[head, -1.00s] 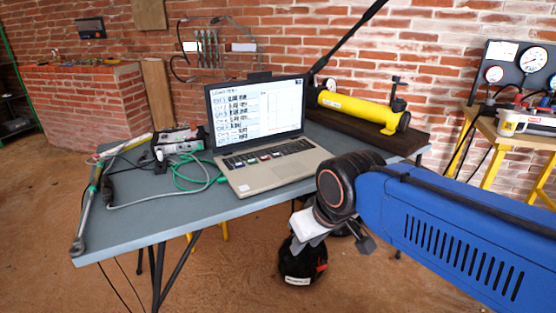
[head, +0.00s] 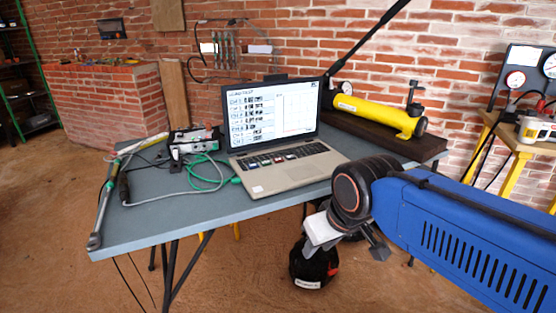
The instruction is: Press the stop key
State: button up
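An open laptop (head: 285,170) stands on the grey table, its screen (head: 272,112) lit with a list of readings and a blank plot. A row of coloured keys (head: 279,158) runs along its keyboard; their labels are too small to read, so I cannot tell which is the stop key. My gripper (head: 378,250) hangs beyond the table's front edge, to the right of and lower than the laptop in the picture. It is apart from the laptop. Its fingers are small and partly hidden by my arm, so their opening is unclear.
The grey table (head: 150,222) also carries a measuring box (head: 190,143), green and grey cables, and a long wrench (head: 103,205) at left. A yellow hand pump (head: 375,113) lies behind the laptop on a dark board.

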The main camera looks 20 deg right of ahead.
grip_shut()
dwell(1.5)
